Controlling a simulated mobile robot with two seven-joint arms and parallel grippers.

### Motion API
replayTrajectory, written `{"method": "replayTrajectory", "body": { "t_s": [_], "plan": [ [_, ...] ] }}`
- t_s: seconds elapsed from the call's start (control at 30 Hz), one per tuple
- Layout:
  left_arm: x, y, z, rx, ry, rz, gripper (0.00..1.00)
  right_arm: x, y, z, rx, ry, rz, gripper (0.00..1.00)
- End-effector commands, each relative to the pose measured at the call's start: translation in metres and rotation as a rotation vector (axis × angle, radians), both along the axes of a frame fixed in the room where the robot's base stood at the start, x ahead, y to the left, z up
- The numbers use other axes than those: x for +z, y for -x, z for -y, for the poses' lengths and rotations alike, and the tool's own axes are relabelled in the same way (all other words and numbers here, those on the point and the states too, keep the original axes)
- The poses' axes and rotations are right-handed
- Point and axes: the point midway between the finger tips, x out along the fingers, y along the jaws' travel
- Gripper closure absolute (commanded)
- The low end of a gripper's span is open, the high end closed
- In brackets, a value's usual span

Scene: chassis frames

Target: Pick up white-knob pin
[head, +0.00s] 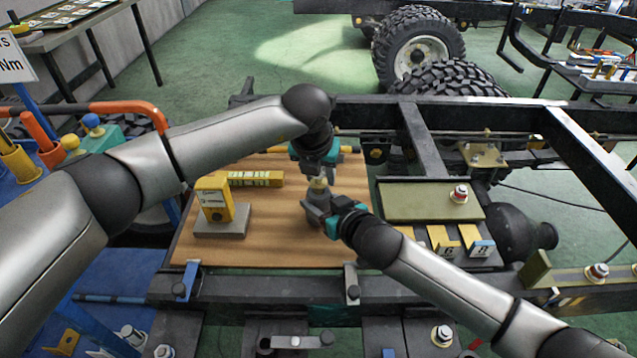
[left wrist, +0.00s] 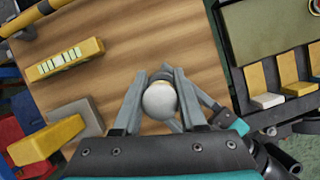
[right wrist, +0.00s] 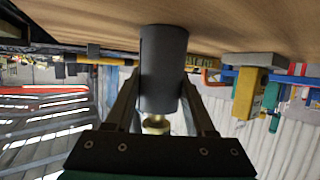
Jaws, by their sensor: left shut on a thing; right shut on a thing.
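The white-knob pin shows its round pale knob (left wrist: 160,100) between the fingers of my left gripper (left wrist: 157,98). In the head view my left gripper (head: 318,172) reaches down from above and is shut on the pin. A dark grey cylinder (right wrist: 163,65) has a brass-coloured part (right wrist: 156,122) at its knob end. My right gripper (right wrist: 158,110) is shut around the cylinder from the side. In the head view my right gripper (head: 331,216) holds it over the wooden board, just below the left gripper. How deep the pin sits in the cylinder is hidden.
The wooden board (head: 270,245) lies on the black chassis frame. A yellow block on a grey base (head: 215,200) and a yellow bar (head: 255,179) are on its left.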

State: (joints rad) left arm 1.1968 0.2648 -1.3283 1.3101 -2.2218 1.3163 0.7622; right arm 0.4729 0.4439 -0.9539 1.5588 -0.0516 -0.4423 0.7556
Motion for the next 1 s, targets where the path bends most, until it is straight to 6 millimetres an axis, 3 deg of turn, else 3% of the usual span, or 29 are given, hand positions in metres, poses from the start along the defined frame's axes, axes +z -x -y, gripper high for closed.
{"method": "replayTrajectory", "body": {
  "t_s": [0.33, 0.73, 1.0],
  "plan": [
    [0.008, -0.001, 0.000, 0.000, 0.001, 0.004, 1.00, -0.001, 0.000, 0.000, -0.001, 0.002, -0.002, 1.00],
    [0.082, -0.001, 0.000, -0.001, 0.001, 0.006, 1.00, -0.001, 0.000, 0.000, -0.001, 0.002, -0.002, 1.00],
    [0.101, 0.000, 0.000, -0.001, 0.000, 0.002, 1.00, -0.001, 0.001, 0.000, -0.001, 0.002, -0.002, 1.00]
  ]
}}
